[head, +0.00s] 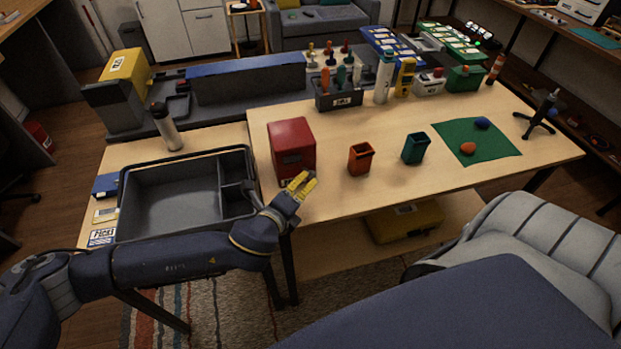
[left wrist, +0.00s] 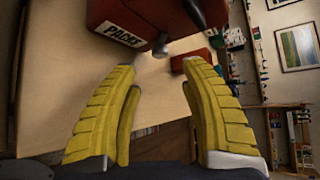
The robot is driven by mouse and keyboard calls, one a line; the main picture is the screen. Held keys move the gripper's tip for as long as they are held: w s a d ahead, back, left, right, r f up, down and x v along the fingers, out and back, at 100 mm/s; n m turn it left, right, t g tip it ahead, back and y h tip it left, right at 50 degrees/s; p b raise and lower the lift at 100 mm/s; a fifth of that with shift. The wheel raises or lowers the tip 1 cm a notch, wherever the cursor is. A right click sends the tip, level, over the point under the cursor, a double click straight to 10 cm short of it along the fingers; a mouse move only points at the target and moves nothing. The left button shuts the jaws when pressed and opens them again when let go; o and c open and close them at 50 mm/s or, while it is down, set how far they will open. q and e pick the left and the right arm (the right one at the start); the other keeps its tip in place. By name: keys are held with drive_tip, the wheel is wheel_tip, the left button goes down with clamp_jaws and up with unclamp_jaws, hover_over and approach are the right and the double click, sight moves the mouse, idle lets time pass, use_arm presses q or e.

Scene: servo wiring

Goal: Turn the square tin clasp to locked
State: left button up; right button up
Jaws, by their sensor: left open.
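The square tin (head: 292,148) is a red box standing on the wooden table, left of its middle. It also shows at the top of the left wrist view (left wrist: 112,14), with a white label on its face. My left gripper (head: 303,185) has yellow fingers and is at the tin's near side, low by the table edge. My right gripper is out of view.
An orange cup (head: 360,158) and a green cup (head: 415,148) stand right of the tin. A grey tray (head: 180,240) lies to the left. A tool caddy (head: 338,101) stands behind. A green mat (head: 497,150) is at the right. Bare tabletop lies between the cups.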

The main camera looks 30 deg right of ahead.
sight(312, 178)
use_arm(q)
drive_tip(key=shift+x, duration=3.1)
drive_tip(key=shift+c, duration=0.3)
